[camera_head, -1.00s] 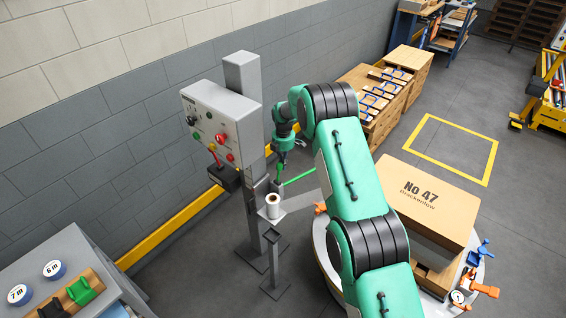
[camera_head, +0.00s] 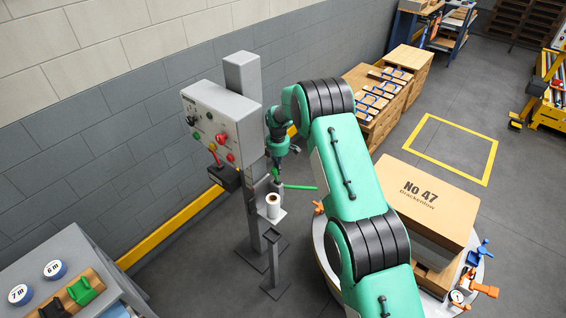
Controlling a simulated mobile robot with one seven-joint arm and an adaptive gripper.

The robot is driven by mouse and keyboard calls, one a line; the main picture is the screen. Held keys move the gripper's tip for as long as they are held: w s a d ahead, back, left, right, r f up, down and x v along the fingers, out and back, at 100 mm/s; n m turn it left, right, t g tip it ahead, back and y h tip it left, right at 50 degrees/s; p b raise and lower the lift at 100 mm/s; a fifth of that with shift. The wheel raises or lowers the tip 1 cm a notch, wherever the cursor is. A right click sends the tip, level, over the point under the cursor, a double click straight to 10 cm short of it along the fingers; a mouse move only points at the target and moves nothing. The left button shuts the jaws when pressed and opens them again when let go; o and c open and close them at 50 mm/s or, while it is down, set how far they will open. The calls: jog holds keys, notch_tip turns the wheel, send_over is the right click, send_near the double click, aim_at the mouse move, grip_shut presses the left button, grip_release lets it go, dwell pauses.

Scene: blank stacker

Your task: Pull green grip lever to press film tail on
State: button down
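A long green bar (camera_head: 301,187), which looks like the grip lever, sticks out to the right from the grey post, just above the film roll. My gripper (camera_head: 278,176) is down beside the post at the bar's left end. Its fingers are small and dark here, so I cannot tell whether they are open or shut, or touch the bar. A white film roll (camera_head: 273,206) stands upright on a small grey bracket below. I cannot make out a film tail.
A grey control box (camera_head: 222,124) with coloured buttons is fixed to the post (camera_head: 243,75). A carton marked No 47 (camera_head: 425,205) stands on a round turntable at the right, behind my arm. A grey bench (camera_head: 70,243) stands at lower left.

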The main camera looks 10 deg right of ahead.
dwell(0.4)
jog(key=w+d, duration=0.5)
jog(key=shift+r, duration=0.2)
dwell(0.8)
jog(key=shift+r, duration=0.1)
notch_tip(320, 180, up, 9)
jog(key=p, duration=0.3)
dwell(1.0)
dwell(0.5)
